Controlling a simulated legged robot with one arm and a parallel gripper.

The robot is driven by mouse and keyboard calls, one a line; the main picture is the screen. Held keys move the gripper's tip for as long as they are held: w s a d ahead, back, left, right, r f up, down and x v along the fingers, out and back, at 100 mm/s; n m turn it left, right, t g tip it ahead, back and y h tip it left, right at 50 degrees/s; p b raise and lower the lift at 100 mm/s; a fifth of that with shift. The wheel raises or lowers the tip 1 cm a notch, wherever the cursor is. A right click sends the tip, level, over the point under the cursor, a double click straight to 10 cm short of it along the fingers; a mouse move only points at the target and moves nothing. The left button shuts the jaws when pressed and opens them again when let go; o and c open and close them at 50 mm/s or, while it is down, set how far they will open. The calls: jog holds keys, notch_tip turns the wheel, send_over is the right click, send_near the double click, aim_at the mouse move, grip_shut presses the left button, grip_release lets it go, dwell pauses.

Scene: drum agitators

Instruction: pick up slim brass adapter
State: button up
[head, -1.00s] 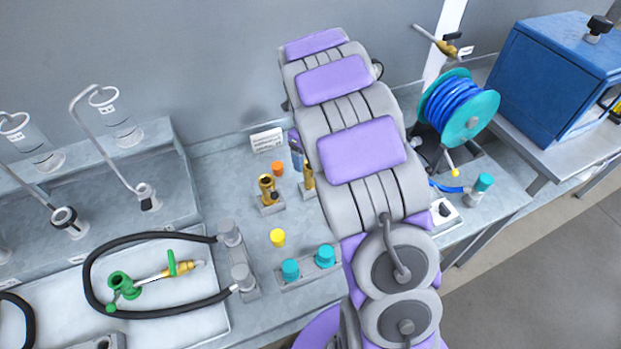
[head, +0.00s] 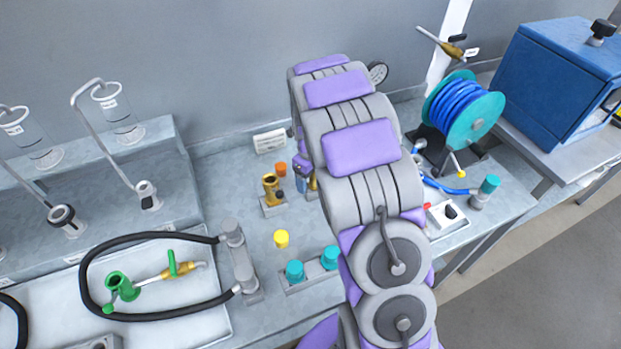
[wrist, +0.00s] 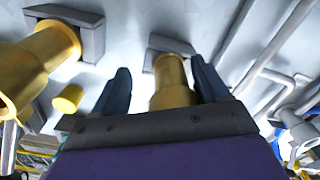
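The slim brass adapter (wrist: 170,82) stands on a grey block in the wrist view, between the two dark fingers of my gripper (wrist: 160,68). The fingers are apart, with a gap visible on the left side, so the gripper is open around or just in front of it. In the head view only a sliver of the slim adapter (head: 313,183) shows beside my gripper (head: 301,178); my arm hides the rest. A wider brass adapter (head: 271,188) stands on its own block to the left; it also shows large in the wrist view (wrist: 38,65).
A yellow cap (head: 281,238), an orange cap (head: 280,169) and teal caps (head: 295,270) stand nearby on the bench. A white label card (head: 270,141) is behind. A tray (head: 215,318) with a black hose lies left. A blue hose reel (head: 465,110) stands right.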

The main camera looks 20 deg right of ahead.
jog(key=shift+d+f, duration=0.1)
jog(key=shift+d, duration=0.85)
jog(key=c, duration=0.5)
jog(key=shift+c, duration=0.4)
jog(key=shift+a, duration=0.5)
jog(key=c, duration=0.5)
jog(key=shift+c, duration=0.5)
jog(key=shift+d, duration=0.1)
jog(key=shift+d, duration=0.1)
notch_tip(320, 180, up, 10)
jog(key=shift+r+p, duration=0.1)
jog(key=shift+p, duration=1.1)
